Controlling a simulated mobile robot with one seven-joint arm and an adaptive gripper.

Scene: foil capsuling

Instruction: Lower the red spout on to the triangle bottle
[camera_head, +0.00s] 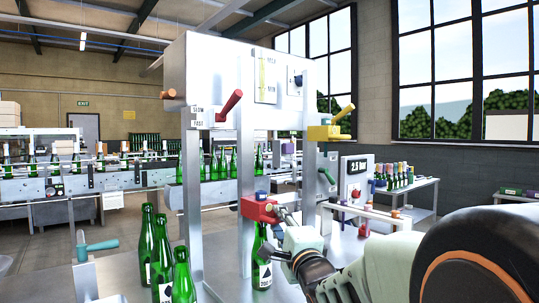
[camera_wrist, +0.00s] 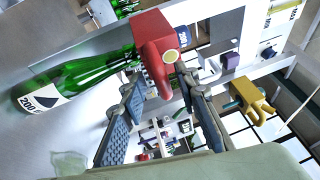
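The red spout (camera_head: 259,209) is a red block on the front of the white machine, directly above a green bottle (camera_head: 262,270) whose white label has a black triangle. The bottle stands upright, its neck reaching to the spout's underside; I cannot tell whether they touch. In the wrist view the red spout (camera_wrist: 152,42) has a pale round end facing me, and the triangle bottle (camera_wrist: 85,72) lies left of it. My gripper (camera_wrist: 162,112) is open and empty, its fingers apart just short of the spout. In the head view my gripper (camera_head: 284,216) is right beside the spout, its fingers partly hidden.
A yellow spout (camera_head: 327,132) sits higher on the machine's right. A red lever (camera_head: 229,106) sticks out of its front. Several green bottles (camera_head: 161,255) stand at the front left.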

